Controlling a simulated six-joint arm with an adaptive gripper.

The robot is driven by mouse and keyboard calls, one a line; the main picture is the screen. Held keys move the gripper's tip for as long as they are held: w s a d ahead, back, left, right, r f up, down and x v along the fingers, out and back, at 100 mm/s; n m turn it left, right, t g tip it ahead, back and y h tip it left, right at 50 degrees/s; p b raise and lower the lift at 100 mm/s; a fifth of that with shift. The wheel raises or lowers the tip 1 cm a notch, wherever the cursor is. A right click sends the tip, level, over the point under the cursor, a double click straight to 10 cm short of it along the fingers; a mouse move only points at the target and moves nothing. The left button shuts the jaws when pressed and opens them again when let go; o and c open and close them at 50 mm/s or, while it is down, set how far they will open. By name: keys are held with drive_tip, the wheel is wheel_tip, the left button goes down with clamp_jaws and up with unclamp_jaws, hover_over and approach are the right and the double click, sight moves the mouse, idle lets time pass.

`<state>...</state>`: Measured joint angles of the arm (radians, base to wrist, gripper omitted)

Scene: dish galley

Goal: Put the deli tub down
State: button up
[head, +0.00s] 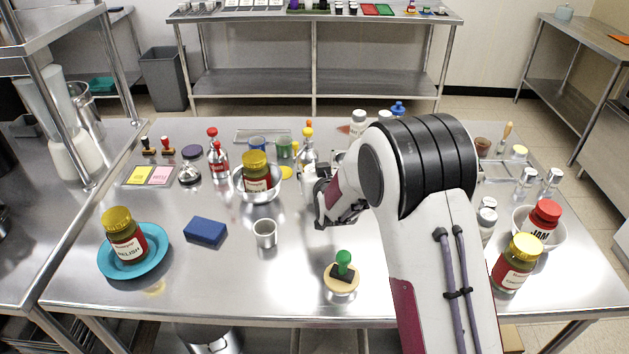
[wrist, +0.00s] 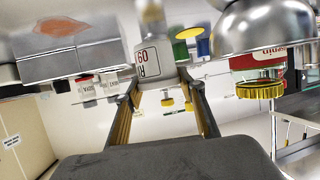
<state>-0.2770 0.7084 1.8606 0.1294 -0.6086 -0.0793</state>
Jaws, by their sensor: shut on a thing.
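The deli tub appears to be the pale container (wrist: 153,72) with a white label, between my fingertips in the wrist view. My gripper (wrist: 162,100) is shut on it. In the head view my gripper (head: 318,200) is near the middle of the steel table, right of the metal bowl. A small white part, likely the tub (head: 308,186), shows at its left side. The fingers and arm hide the rest. I cannot tell whether the tub's base touches the table.
The metal bowl (head: 240,190) holds a yellow-lidded jar (head: 257,170) close left of my gripper. Bottles stand just behind. In front are a metal cup (head: 265,234) and a green-handled stamp (head: 343,262). A blue sponge (head: 206,230) lies left.

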drive_tip(key=shift+f, duration=1.85)
drive_tip(key=shift+f, duration=0.15)
drive_tip(key=o, duration=1.2)
drive_tip(key=shift+c, duration=0.2)
drive_tip(key=shift+r, duration=0.2)
drive_tip(key=shift+s+d+r, duration=0.1)
drive_tip(key=shift+s+r, duration=0.1)
drive_tip(key=shift+s, duration=0.25)
drive_tip(key=shift+v, duration=3.3)
